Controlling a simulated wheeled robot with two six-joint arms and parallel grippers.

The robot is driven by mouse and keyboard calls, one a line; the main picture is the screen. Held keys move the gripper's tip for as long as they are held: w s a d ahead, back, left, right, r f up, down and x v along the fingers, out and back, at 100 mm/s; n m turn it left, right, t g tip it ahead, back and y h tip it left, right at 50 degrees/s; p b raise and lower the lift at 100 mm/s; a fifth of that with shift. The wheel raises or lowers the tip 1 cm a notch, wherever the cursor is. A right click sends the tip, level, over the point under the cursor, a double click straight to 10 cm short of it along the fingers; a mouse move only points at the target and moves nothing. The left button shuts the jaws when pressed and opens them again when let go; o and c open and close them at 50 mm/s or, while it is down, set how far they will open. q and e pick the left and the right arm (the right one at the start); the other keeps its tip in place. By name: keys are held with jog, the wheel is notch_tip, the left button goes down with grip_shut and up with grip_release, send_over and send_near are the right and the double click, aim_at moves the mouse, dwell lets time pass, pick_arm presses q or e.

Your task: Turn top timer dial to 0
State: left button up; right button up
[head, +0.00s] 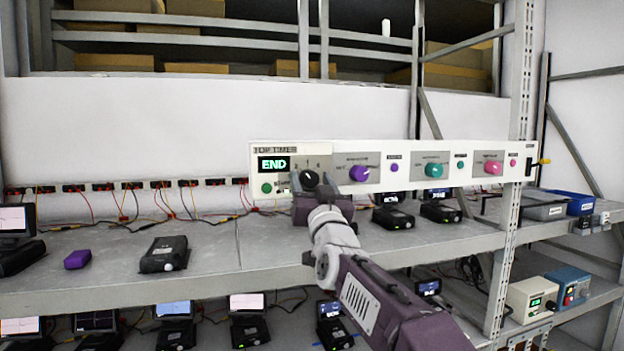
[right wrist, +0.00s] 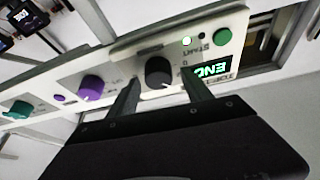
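The top timer panel (head: 253,190) is a white strip with a lit display (head: 274,163) reading END and a black dial (head: 309,180). In the right wrist view the black dial (right wrist: 158,72) has a pale pointer mark, and the END display (right wrist: 211,73) shows beside it. My right gripper (head: 309,188) is in front of the dial. In the right wrist view its two fingers (right wrist: 161,82) stand apart, one on each side of the dial, with gaps showing between them and it. The exact number at the pointer cannot be read. My left gripper is not in view.
A green button (head: 266,188) sits left of the dial. A purple knob (head: 359,173), a teal knob (head: 434,170) and a pink knob (head: 493,167) lie to the right along the strip. Black devices (head: 165,254) and a purple block (head: 77,259) rest on the shelf (head: 215,262) below.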

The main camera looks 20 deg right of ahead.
grip_shut()
jog(key=shift+d+f+n+y+b, duration=0.1)
jog(key=shift+f+n+y+b, duration=0.25)
jog(key=shift+n+b, duration=0.5)
jog(key=shift+r+n+y+b, duration=0.15)
jog(key=shift+n+y+b, duration=0.55)
jog(key=shift+n, duration=0.15)
jog(key=shift+r+n, duration=0.1)
jog(key=shift+n, duration=0.5)
jog(key=shift+r+n+y+p, duration=0.25)
jog(key=shift+n+y+p, duration=0.45)
jog(key=shift+n+y, duration=0.4)
jog(key=n+p, duration=0.1)
jog(key=n, duration=0.2)
jog(key=shift+g+y+p, duration=0.3)
jog(key=shift+y+p, duration=0.05)
jog(key=shift+p, duration=0.05)
jog(key=shift+f+n+y+p, duration=0.15)
jog(key=shift+n+y+p, duration=0.45)
jog(key=shift+n, duration=0.4)
